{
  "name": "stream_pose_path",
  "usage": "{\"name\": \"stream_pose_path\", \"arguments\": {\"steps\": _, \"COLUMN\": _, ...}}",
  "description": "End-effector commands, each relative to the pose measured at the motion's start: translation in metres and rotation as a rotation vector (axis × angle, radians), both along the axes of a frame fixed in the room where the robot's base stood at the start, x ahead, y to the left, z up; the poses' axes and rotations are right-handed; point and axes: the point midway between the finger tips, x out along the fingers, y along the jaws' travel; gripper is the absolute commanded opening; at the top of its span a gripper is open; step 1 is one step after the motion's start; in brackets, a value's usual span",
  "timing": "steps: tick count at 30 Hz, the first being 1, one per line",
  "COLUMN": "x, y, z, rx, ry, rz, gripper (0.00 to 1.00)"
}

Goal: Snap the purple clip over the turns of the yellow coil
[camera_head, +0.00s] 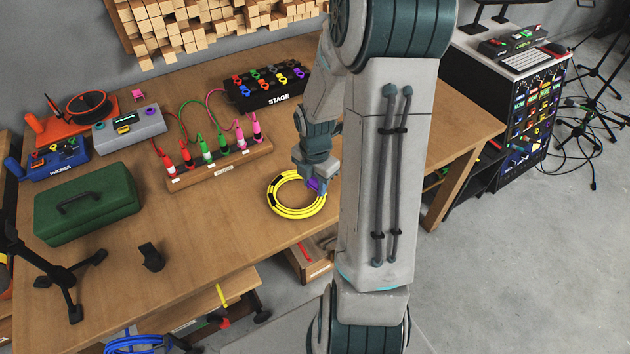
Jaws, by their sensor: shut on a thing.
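The yellow coil (284,206) lies flat on the wooden table, in the middle of the camera_head view, with a few dark bands on its turns. The purple clip (315,185) is at the coil's right side. My gripper (316,179) points down there and is shut on the clip. The clip is small and partly covered by the gripper and arm. I cannot tell whether it is around the turns or only against them. My arm hides what lies just right of the coil.
A wooden rack of colored plugs (220,163) stands behind and left of the coil. The black STAGE box (262,97) is farther back. A green toolbox (88,204) and a small black object (151,257) are left. The table (215,245) is bare left of the coil.

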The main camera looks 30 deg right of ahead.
Motion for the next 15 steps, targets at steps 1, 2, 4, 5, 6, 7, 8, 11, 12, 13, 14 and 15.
{"name": "stream_pose_path", "arguments": {"steps": 1, "x": 0.000, "y": 0.000, "z": 0.000, "rx": 0.000, "ry": 0.000, "rz": 0.000, "gripper": 0.13}}
{"name": "stream_pose_path", "arguments": {"steps": 2, "x": 0.000, "y": 0.000, "z": 0.000, "rx": 0.000, "ry": 0.000, "rz": 0.000, "gripper": 0.13}}
{"name": "stream_pose_path", "arguments": {"steps": 4, "x": 0.000, "y": 0.000, "z": 0.000, "rx": 0.000, "ry": 0.000, "rz": -0.001, "gripper": 0.13}}
{"name": "stream_pose_path", "arguments": {"steps": 5, "x": 0.000, "y": 0.000, "z": 0.000, "rx": 0.000, "ry": 0.001, "rz": -0.001, "gripper": 0.13}}
{"name": "stream_pose_path", "arguments": {"steps": 6, "x": 0.000, "y": 0.000, "z": 0.000, "rx": 0.001, "ry": 0.001, "rz": -0.001, "gripper": 0.13}}
{"name": "stream_pose_path", "arguments": {"steps": 7, "x": 0.000, "y": 0.000, "z": 0.001, "rx": 0.000, "ry": 0.002, "rz": -0.001, "gripper": 0.13}}
{"name": "stream_pose_path", "arguments": {"steps": 8, "x": 0.000, "y": 0.000, "z": 0.001, "rx": 0.000, "ry": 0.003, "rz": 0.000, "gripper": 0.13}}
{"name": "stream_pose_path", "arguments": {"steps": 11, "x": 0.000, "y": 0.000, "z": -0.001, "rx": 0.000, "ry": 0.006, "rz": 0.000, "gripper": 0.13}}
{"name": "stream_pose_path", "arguments": {"steps": 12, "x": 0.000, "y": 0.000, "z": -0.005, "rx": -0.001, "ry": 0.006, "rz": -0.001, "gripper": 0.13}}
{"name": "stream_pose_path", "arguments": {"steps": 13, "x": 0.000, "y": 0.000, "z": -0.007, "rx": -0.001, "ry": 0.006, "rz": -0.001, "gripper": 0.13}}
{"name": "stream_pose_path", "arguments": {"steps": 14, "x": 0.000, "y": 0.000, "z": -0.010, "rx": -0.001, "ry": 0.006, "rz": -0.001, "gripper": 0.13}}
{"name": "stream_pose_path", "arguments": {"steps": 15, "x": 0.000, "y": 0.000, "z": -0.013, "rx": -0.001, "ry": 0.006, "rz": -0.001, "gripper": 0.13}}
